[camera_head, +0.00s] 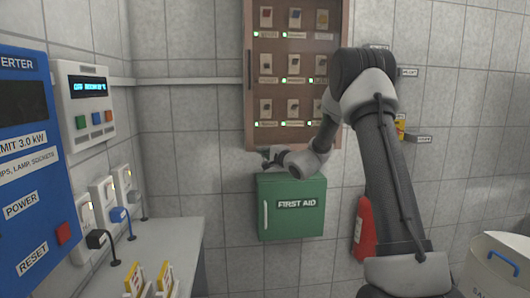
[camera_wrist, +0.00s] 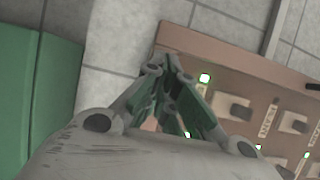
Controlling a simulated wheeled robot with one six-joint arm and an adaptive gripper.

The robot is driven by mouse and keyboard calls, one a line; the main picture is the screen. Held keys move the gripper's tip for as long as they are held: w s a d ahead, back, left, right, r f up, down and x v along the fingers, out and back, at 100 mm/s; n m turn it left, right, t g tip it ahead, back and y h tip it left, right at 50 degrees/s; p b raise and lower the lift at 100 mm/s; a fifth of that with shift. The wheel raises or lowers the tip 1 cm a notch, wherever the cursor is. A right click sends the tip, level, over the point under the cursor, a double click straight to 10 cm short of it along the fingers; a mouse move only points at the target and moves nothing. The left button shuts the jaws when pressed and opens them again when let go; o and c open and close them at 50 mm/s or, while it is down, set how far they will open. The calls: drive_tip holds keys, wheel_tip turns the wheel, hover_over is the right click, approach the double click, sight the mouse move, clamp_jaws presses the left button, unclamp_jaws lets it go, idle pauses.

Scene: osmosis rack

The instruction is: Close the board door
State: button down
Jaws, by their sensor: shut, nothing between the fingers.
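The brown board (camera_head: 293,50) hangs on the tiled wall in the head view, with rows of switches, labels and lit green lamps. A dark upright handle-like strip (camera_head: 249,66) shows at its left edge. I cannot clearly make out the door as a separate panel or how far it stands open. My gripper (camera_head: 268,156) is at the board's lower left corner, just above the first aid box. In the wrist view my gripper (camera_wrist: 168,66) is shut and empty, its tips near the board's brown edge (camera_wrist: 225,58). I cannot tell whether they touch it.
A green first aid box (camera_head: 291,222) hangs right below my gripper. A red extinguisher-like object (camera_head: 363,228) is to its right. A blue inverter (camera_head: 30,150), a control box (camera_head: 88,108) and plugged sockets (camera_head: 104,205) line the left wall above a grey counter (camera_head: 175,245).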

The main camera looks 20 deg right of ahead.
drive_tip(key=shift+w+d+r, duration=0.1)
drive_tip(key=shift+d+r, duration=0.05)
drive_tip(key=shift+r, duration=0.1)
